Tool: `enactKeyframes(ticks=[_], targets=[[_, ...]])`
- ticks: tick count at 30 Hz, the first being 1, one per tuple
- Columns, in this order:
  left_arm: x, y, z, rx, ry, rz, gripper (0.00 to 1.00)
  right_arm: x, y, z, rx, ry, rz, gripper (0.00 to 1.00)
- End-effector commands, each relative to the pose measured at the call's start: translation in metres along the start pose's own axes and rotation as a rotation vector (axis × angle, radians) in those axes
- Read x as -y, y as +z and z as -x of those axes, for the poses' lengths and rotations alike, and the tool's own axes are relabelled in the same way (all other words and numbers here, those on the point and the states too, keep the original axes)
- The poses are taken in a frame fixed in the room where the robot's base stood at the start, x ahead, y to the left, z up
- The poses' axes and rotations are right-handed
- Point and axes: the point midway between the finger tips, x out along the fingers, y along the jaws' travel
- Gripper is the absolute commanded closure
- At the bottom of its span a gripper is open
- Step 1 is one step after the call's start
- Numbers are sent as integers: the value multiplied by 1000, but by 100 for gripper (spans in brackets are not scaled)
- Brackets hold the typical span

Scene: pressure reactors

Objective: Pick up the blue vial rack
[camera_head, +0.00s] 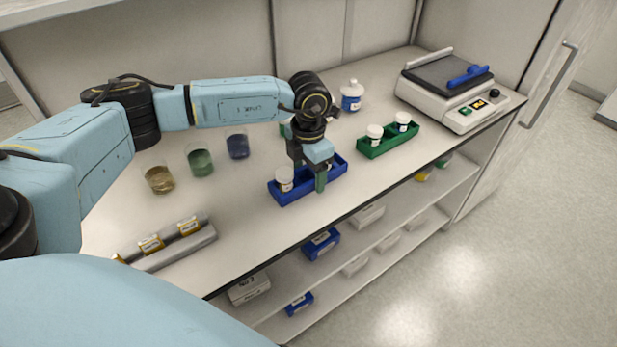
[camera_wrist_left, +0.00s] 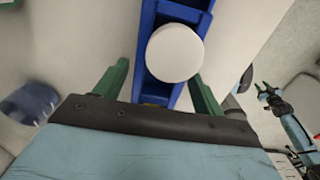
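The blue vial rack (camera_head: 291,192) stands on the bench near its front edge. A white-capped vial (camera_head: 284,178) sits in its left end, and a second vial is mostly hidden behind my gripper. My left gripper (camera_head: 319,178) points down over the right part of the rack, with a green finger in front of it. In the left wrist view, the green fingers (camera_wrist_left: 158,88) are apart, one on each side of the blue rack (camera_wrist_left: 158,22), with a white cap (camera_wrist_left: 175,53) in front of them. I cannot tell whether they touch the rack. My right gripper does not show in the head view.
A green rack (camera_head: 388,140) with two vials stands to the right, and a balance-like device (camera_head: 457,88) behind it. Beakers (camera_head: 200,162) stand to the left, and a white-and-blue bottle (camera_head: 352,96) behind. Metal cylinders (camera_head: 180,247) lie at front left. Shelves below hold boxes.

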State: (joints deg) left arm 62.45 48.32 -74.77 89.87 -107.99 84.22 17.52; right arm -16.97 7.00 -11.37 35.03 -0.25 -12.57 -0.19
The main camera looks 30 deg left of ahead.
Motion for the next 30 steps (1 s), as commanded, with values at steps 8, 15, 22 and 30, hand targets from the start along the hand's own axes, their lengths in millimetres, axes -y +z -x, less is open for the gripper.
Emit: enactKeyframes(ticks=[8, 15, 22, 30], targets=[[0, 0, 0, 0, 0, 0, 67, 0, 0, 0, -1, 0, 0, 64], [0, 0, 2, 2, 0, 1, 72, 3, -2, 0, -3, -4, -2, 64], [0, 1, 29, 6, 0, 0, 72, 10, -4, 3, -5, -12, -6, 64], [0, 1, 82, 5, 1, 1, 72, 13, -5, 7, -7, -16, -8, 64]])
